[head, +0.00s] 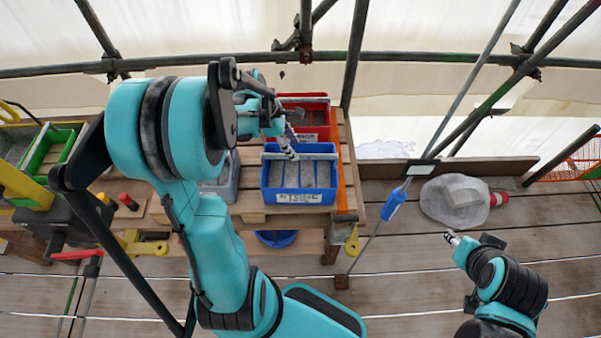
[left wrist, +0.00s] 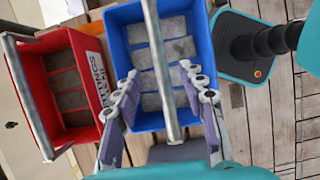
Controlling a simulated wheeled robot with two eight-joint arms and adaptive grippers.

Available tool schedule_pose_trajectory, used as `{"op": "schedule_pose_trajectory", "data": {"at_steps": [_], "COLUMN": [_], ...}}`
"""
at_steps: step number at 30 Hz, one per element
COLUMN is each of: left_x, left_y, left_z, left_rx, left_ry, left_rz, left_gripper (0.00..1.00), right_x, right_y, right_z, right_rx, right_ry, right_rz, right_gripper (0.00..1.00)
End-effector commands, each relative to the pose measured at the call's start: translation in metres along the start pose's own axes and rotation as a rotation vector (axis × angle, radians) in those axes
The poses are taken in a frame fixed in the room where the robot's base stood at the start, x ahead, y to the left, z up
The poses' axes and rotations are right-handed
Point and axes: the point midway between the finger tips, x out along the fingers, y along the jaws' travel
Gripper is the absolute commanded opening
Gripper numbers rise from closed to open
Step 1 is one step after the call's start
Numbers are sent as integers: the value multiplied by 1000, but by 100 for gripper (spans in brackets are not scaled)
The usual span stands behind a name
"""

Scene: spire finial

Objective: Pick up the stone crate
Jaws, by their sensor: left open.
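The stone crate (head: 300,172) is the blue crate on the wooden bench, with a white label reading "STONE" and a pale bar handle across its top. The left wrist view shows grey blocks inside this blue crate (left wrist: 203,30). My left gripper (head: 290,147) is above the back part of the crate. In the left wrist view, its two fingers (left wrist: 158,78) are apart, with the handle bar (left wrist: 160,55) running between them. I cannot tell if either finger touches the bar. My right gripper (head: 452,238) is low at the right, far from the crate; its fingers are too small to read.
A red crate (head: 318,105) with its own handle stands just behind the blue one. A grey bin (head: 222,183) is close on its left, and an orange tool (head: 341,185) on its right. A blue bowl (head: 277,239) is below. Scaffold poles (head: 355,50) rise behind the bench.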

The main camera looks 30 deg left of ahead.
Motion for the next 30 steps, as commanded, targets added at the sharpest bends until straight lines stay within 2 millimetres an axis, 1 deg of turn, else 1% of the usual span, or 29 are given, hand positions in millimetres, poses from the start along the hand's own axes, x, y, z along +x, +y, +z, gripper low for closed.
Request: {"op": "schedule_pose_trajectory", "data": {"at_steps": [1,10,13,19,20,21,23,24,25,30], "left_x": [8,50,56,56,56,56,56,56,56,56], "left_y": [0,-2,-2,-2,-2,-2,-2,-2,-2,-2], "left_z": [0,-3,-3,-3,-3,-3,-3,-3,-3,-2], "left_rx": [2,5,5,5,5,5,5,5,5,5], "left_ry": [0,1,1,1,1,1,1,1,1,1], "left_rz": [0,0,0,1,1,1,1,1,1,1], "left_gripper": [41,41,41,41,38,28,12,1,0,0], "right_x": [2,8,8,8,8,8,8,8,8,8], "right_y": [0,0,0,0,0,0,0,0,0,0], "right_z": [1,5,5,5,5,5,5,5,5,5], "right_rx": [0,0,0,0,0,0,0,0,0,0], "right_ry": [0,0,0,0,0,0,0,0,0,0], "right_rz": [0,0,0,0,0,0,0,0,0,0], "right_gripper": [40,40,40,40,40,40,40,40,40,40]}}
